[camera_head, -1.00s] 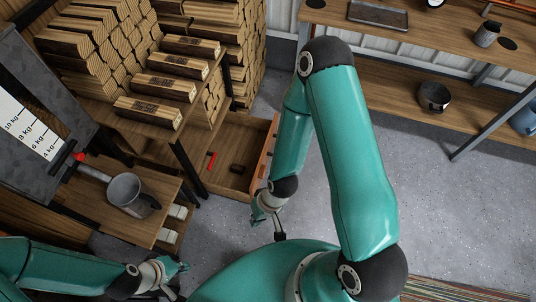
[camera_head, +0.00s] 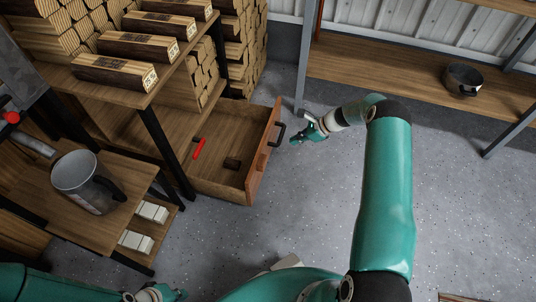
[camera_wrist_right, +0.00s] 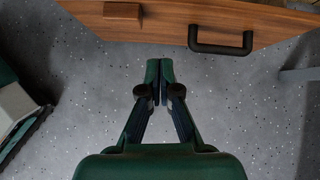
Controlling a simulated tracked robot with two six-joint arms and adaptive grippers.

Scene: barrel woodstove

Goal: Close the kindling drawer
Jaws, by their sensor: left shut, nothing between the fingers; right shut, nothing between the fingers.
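The kindling drawer (camera_head: 229,186) stands pulled out from under the log rack, with a red item (camera_head: 199,148) and a small dark block (camera_head: 232,163) inside. Its wooden front has a black bar handle (camera_head: 277,134); in the right wrist view the drawer front (camera_wrist_right: 170,20) and handle (camera_wrist_right: 220,48) lie at the top. My right gripper (camera_head: 296,141) is shut and empty, just to the right of the handle and apart from it. In the right wrist view its fingertips (camera_wrist_right: 160,64) point toward the drawer front. My left gripper (camera_head: 182,295) is shut and empty at the bottom edge, partly cut off.
A metal bucket (camera_head: 88,180) stands on a small wooden table at the left, with white blocks (camera_head: 153,211) on a shelf below. A workbench with a pot (camera_head: 462,79) on its lower shelf is at the upper right. The grey floor right of the drawer is clear.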

